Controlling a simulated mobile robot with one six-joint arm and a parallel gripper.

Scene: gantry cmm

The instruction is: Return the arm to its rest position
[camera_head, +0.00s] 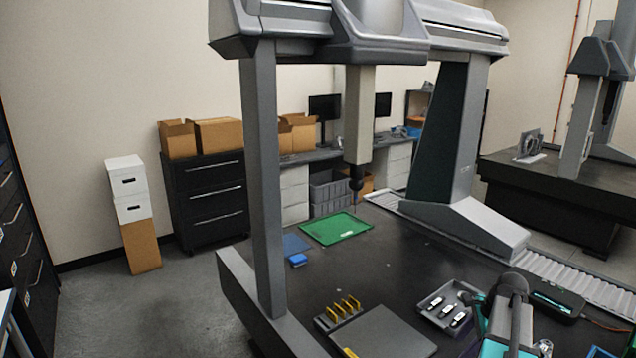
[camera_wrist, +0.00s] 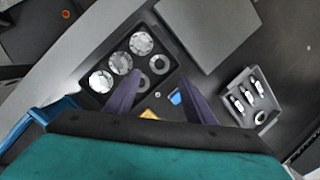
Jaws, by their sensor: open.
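My gripper (camera_wrist: 158,98) shows in the wrist view with its two dark purple fingers spread apart. It is open, and nothing is held between the fingers. It points down over the dark table, beside a black tray (camera_wrist: 92,84) of round metal parts. My arm (camera_head: 508,308) stands at the lower right of the head view, near the table's front. I cannot clearly make out the fingers in the head view.
The gantry column (camera_head: 265,190) and bridge rise over the dark table (camera_head: 400,275). A grey tray (camera_head: 424,299) with several small parts, a flat grey plate (camera_head: 385,335), a rack with yellow pieces (camera_head: 345,305) and a green mat (camera_head: 335,228) lie on it.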

